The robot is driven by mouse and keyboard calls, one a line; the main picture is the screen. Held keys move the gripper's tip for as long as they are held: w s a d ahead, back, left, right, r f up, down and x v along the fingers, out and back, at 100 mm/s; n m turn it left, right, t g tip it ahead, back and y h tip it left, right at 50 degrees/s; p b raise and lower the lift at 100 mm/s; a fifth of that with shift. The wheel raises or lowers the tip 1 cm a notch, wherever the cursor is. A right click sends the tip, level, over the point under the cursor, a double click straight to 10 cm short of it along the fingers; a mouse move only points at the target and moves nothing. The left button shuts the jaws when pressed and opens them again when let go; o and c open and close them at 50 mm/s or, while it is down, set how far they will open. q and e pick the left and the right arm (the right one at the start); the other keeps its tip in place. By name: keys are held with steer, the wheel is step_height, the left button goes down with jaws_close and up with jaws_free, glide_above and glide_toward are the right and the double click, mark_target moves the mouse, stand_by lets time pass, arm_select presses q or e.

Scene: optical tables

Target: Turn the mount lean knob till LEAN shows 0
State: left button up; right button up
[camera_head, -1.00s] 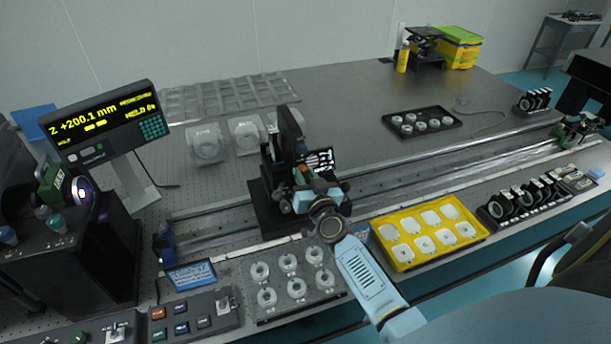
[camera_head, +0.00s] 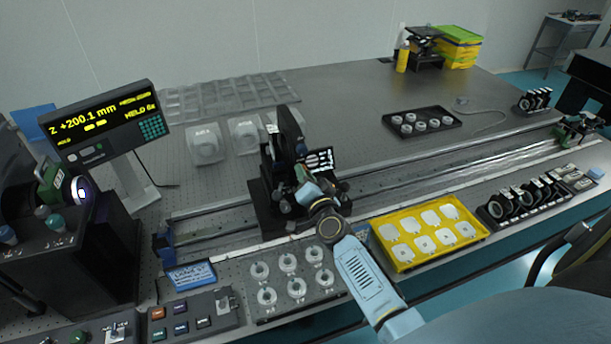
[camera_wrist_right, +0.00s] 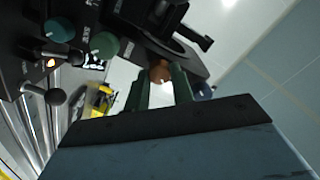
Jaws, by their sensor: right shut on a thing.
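The black mount (camera_head: 268,185) stands on the rail in the middle of the head view. A small dark screen (camera_head: 320,160) beside it has white marks too small to read, so I cannot tell the LEAN value. My right gripper (camera_head: 304,180) is at the mount's right side, its fingertips hard to make out there. In the right wrist view its two green fingers (camera_wrist_right: 161,84) are shut on an orange-brown knob (camera_wrist_right: 160,71) with a pale mark. A teal knob (camera_wrist_right: 60,30), a green knob (camera_wrist_right: 104,45) and a blue knob (camera_wrist_right: 204,92) are near it. My left gripper is out of view.
Black ball-ended levers (camera_wrist_right: 54,96) stick out near the fingers. A plate of pale rings (camera_head: 290,277) and a yellow tray (camera_head: 398,258) lie in front of the rail. A readout (camera_head: 105,120) at left shows z +200.1 mm.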

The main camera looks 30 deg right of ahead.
steer(key=shift+f+m+b, duration=0.1)
steer(key=shift+m+b, duration=0.7)
steer(key=shift+m, duration=7.4)
steer(key=o, duration=1)
steer(key=b+v, duration=0.1)
steer(key=v, duration=1.2)
steer(key=shift+s, duration=0.25)
